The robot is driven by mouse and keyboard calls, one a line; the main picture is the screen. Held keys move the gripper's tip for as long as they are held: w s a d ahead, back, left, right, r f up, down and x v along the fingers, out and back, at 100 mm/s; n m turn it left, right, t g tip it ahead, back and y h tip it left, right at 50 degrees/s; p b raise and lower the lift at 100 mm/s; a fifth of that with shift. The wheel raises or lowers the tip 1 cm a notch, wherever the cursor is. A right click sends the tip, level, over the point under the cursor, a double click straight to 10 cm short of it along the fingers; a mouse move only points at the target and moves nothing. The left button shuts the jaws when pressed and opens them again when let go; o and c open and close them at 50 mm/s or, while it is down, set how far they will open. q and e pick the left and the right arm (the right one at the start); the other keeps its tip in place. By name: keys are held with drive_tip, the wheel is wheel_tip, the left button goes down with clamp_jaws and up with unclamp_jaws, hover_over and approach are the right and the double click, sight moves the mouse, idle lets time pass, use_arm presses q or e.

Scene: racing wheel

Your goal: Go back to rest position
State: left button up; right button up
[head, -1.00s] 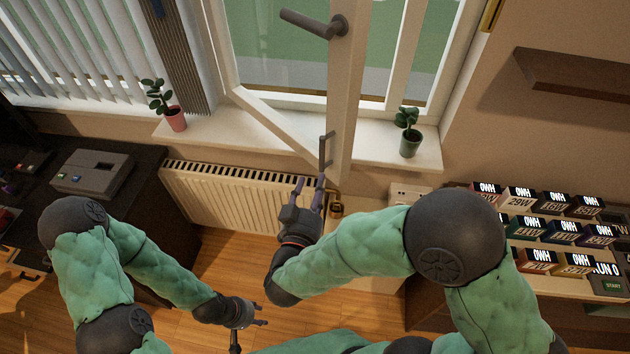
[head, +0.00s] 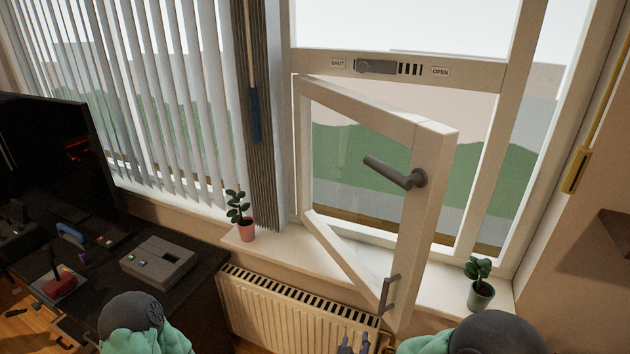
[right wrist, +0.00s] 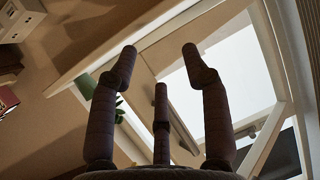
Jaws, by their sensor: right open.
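My right gripper (head: 354,346) shows at the bottom edge of the head view, below the open window sash (head: 428,230). Only its fingertips are visible there. In the right wrist view my right gripper (right wrist: 160,55) is open and empty, with its fingers spread toward the window. The sash stands swung into the room, with a dark lever handle (head: 395,173) and a small pull handle (head: 388,293) low on its edge. The gripper is apart from both handles. Of my left arm only a dark joint and green sleeve show at the lower left; the left gripper is out of view.
A pink-potted plant (head: 247,229) and a green-potted plant (head: 480,290) stand on the sill (head: 285,252). A radiator (head: 290,308) is below. A dark desk (head: 205,285) with a grey console (head: 158,263) and a monitor (head: 45,150) is at left. Vertical blinds (head: 160,100) hang left of the window.

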drive_tip(key=s+f+g+y, duration=0.3)
drive_tip(key=s+f+g, duration=0.15)
drive_tip(key=f, duration=0.55)
drive_tip(key=s+f+g+y, duration=0.2)
drive_tip(key=s+f+g, duration=0.3)
drive_tip(key=f, duration=0.6)
drive_tip(key=s+f+g+y, duration=0.2)
drive_tip(key=s+f+g, duration=0.1)
drive_tip(key=s, duration=0.6)
drive_tip(key=shift+s+a+f+n, duration=0.3)
drive_tip(key=shift+s+a+f, duration=0.1)
drive_tip(key=shift+f, duration=0.2)
